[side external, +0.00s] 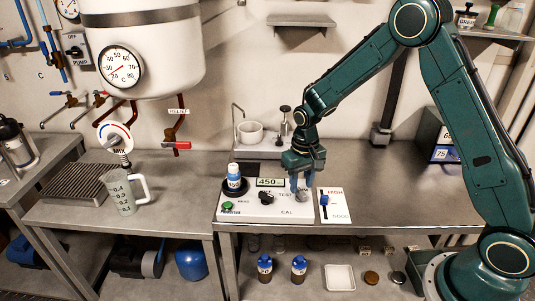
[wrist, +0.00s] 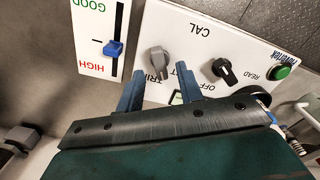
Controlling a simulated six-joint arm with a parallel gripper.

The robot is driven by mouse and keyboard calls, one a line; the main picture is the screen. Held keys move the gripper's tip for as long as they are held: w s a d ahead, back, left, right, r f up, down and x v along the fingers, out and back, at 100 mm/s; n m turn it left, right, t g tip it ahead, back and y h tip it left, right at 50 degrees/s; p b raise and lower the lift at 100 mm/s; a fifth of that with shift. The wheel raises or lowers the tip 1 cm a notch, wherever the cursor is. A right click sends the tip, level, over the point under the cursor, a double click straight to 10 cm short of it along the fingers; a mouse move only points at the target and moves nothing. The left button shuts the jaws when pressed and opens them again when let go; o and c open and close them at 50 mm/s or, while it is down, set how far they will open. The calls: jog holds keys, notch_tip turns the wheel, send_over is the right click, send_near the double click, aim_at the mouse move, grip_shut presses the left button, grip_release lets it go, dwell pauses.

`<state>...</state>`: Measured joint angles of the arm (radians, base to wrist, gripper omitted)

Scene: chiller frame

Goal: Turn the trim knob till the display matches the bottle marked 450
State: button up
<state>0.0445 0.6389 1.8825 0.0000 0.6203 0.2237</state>
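The grey trim knob (wrist: 158,62) is on the white panel (wrist: 270,28), beside the word TRIM. My gripper (wrist: 160,70) is open, with one blue finger on each side of the knob and gaps between. It also shows over the right of the panel in the side view (side external: 300,186), where it largely hides the knob. I cannot tell how deep the fingertips reach. The display (side external: 270,182) appears to read 450.
A black selector knob (wrist: 224,70) and green READ button (wrist: 281,73) are close by on the panel. A HIGH/GOOD card (side external: 337,212) with a blue slider (side external: 324,199) lies right of the panel. Two blue-capped bottles (side external: 265,268) (side external: 299,269) stand on the lower shelf.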

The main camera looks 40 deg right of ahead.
aim_at(301, 191)
notch_tip(301, 191, up, 12)
jog(key=shift+f, duration=0.25)
dwell(0.5)
jog(key=s+a+r+n+t, duration=0.1)
jog(key=s+r+t, duration=0.2)
jog(key=s+r, duration=0.95)
jog(key=s+a+n+t, duration=0.1)
jog(key=s+n+t, duration=0.1)
jog(key=s, duration=1.2)
jog(key=shift+s+r+t, duration=0.2)
jog(key=shift+r+t, duration=0.05)
jog(key=shift+t, duration=0.05)
jog(key=shift+o, duration=0.2)
dwell(1.1)
